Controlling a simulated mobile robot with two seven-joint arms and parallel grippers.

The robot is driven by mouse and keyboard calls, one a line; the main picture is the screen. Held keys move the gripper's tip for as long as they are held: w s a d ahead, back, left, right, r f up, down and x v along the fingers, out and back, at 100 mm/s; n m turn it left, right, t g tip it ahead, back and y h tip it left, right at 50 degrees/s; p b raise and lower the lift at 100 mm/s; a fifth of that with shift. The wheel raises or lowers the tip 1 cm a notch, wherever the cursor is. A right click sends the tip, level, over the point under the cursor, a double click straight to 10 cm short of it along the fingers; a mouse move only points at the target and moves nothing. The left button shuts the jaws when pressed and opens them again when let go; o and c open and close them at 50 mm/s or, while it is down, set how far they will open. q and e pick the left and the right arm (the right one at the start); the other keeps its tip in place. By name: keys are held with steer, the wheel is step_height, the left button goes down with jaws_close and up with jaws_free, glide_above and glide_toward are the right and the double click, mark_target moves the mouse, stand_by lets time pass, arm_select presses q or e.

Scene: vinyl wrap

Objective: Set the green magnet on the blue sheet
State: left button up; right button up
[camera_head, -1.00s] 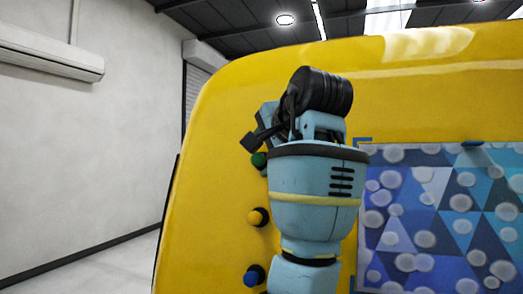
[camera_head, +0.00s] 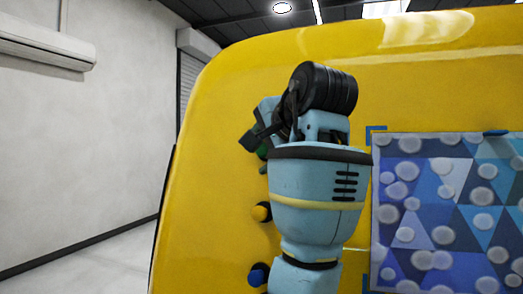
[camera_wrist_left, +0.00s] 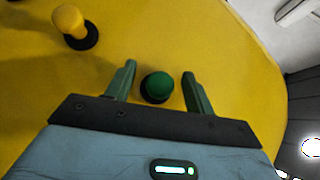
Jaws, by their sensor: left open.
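The green magnet (camera_head: 263,152) is on the yellow panel and mostly hidden by my left gripper in the head view. In the left wrist view, the green magnet (camera_wrist_left: 157,86) shows as a round knob on a dark base, between the two fingers. My left gripper (camera_wrist_left: 159,72) is open, one finger on each side of the magnet, with a visible gap to each. In the head view my left gripper (camera_head: 256,143) is left of the sheet. The blue sheet (camera_head: 420,215), patterned with triangles and pale bubbles, lies flat on the panel at right. My right gripper is out of view.
A yellow magnet (camera_head: 261,212) and a blue magnet (camera_head: 258,275) are on the panel (camera_head: 215,190) below the green one. A dark blue piece (camera_head: 496,132) sits at the sheet's top edge. Blue corner marks (camera_head: 375,129) frame the sheet.

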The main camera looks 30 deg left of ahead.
arm_select(q)
jaws_close()
stand_by(0.5)
steer(key=shift+s+d+r, duration=0.15)
steer(key=shift+s+d, duration=0.05)
steer(key=shift+s, duration=0.55)
stand_by(0.5)
steer(key=s+d+r, duration=0.1)
steer(key=s, duration=0.5)
steer(key=shift+s+d, duration=0.2)
steer(key=shift+d, duration=0.05)
stand_by(0.8)
steer(key=shift+w, duration=0.15)
